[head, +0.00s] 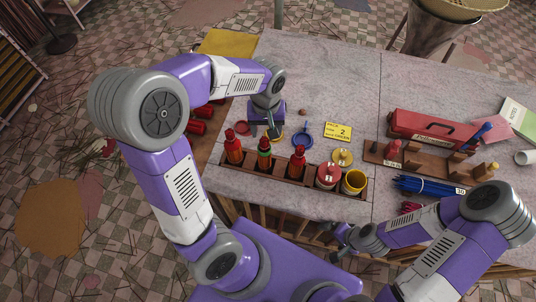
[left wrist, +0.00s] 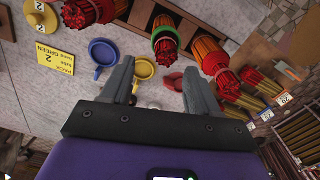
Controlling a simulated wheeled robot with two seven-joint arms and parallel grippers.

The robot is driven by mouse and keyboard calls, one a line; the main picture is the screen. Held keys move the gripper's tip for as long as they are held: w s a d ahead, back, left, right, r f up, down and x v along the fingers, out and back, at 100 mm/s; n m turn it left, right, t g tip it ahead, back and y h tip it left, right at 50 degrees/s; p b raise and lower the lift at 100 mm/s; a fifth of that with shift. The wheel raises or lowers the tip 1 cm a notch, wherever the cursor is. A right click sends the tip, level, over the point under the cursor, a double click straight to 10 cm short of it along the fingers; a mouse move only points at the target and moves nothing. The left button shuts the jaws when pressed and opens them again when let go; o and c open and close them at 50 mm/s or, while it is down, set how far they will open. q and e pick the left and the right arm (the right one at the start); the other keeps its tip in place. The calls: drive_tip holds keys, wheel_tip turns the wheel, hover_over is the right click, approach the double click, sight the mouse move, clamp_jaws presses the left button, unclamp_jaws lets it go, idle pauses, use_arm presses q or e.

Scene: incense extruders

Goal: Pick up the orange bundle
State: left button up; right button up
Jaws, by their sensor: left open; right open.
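Several red-topped bundles stand in a wooden rack along the table's near edge. The leftmost bundle (head: 234,149) looks orange and appears at the right in the left wrist view (left wrist: 208,53). Beside it stands a bundle with a green band (head: 264,154), also in the left wrist view (left wrist: 165,42). A third, red-orange bundle (head: 297,162) stands further right. My left gripper (head: 271,127) is open and empty, behind the rack and above a yellow dish (left wrist: 142,68); its fingers (left wrist: 158,70) are apart from the bundles. My right gripper (head: 345,243) is open and empty at the near edge.
A blue dish (head: 302,138), a red dish (head: 241,127) and a yellow card (head: 338,131) lie behind the rack. More bundles (left wrist: 250,77) sit left of the table. The table's back is clear.

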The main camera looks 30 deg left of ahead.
sight(264, 139)
use_arm(q)
drive_tip(key=f, duration=0.2)
drive_tip(key=s+f, duration=0.1)
drive_tip(key=f, duration=0.1)
drive_tip(key=shift+a+f+b, duration=0.1)
drive_tip(key=shift+f+b, duration=0.25)
drive_tip(key=shift+f, duration=0.45)
clamp_jaws()
drive_tip(key=shift+s, duration=0.2)
idle(0.5)
